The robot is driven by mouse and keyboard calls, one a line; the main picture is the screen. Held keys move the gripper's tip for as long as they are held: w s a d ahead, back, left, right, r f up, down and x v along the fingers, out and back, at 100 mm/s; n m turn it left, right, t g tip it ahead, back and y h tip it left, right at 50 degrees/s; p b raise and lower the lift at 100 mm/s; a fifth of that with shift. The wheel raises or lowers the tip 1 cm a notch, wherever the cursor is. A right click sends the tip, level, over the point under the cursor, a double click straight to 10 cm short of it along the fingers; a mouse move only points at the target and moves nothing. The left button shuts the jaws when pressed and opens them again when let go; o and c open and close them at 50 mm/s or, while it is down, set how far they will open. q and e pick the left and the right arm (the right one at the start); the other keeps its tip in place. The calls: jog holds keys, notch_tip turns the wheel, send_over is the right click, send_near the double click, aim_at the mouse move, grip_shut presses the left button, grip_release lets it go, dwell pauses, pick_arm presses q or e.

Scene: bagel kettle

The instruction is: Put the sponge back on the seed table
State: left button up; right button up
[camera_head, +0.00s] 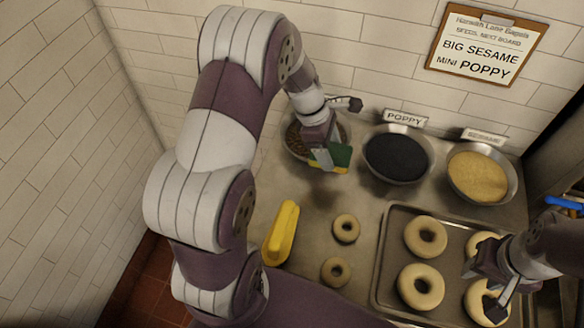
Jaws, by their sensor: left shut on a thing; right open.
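The sponge (341,156), green with a yellow side, is in the jaws of my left gripper (324,153) at the back of the seed table (345,200). My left gripper is shut on it, in front of the right edge of the leftmost bowl. The picture does not show clearly whether the sponge touches the table top. A dark smudge marks the table just in front of the sponge. My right gripper (485,288) is open over the right side of the bagel tray, close to the bagels there.
A partly hidden bowl of brown bits (296,141), a poppy bowl (396,156) and a sesame bowl (478,177) line the back. A yellow tool (282,235) and two small bagels (346,228) (336,271) lie left of the tray (388,262) holding several large bagels.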

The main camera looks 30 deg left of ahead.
pick_arm(q)
jog(key=s+a+f, duration=0.4)
jog(key=s+a, duration=0.1)
jog(key=shift+s+a+f, duration=0.15)
jog(key=shift+s+f, duration=0.05)
jog(key=shift+s, duration=0.05)
notch_tip(320, 180, down, 4)
jog(key=shift+s+r, duration=0.1)
jog(key=shift+r, duration=0.1)
jog(key=shift+f, duration=0.3)
jog(key=shift+f, duration=0.1)
jog(key=o, duration=0.9)
jog(key=shift+o, duration=0.2)
jog(key=v, duration=1.2)
jog(key=s+d+r+m+y, duration=0.1)
jog(key=d+m, duration=0.4)
jog(key=m, duration=0.5)
jog(key=s+d+r+m+y, duration=0.1)
jog(key=s+d+m+y, duration=0.2)
jog(key=m, duration=0.7)
jog(key=s+d, duration=0.2)
jog(key=s, duration=0.1)
jog(key=shift+s+r+m, duration=0.3)
jog(key=shift+m, duration=0.1)
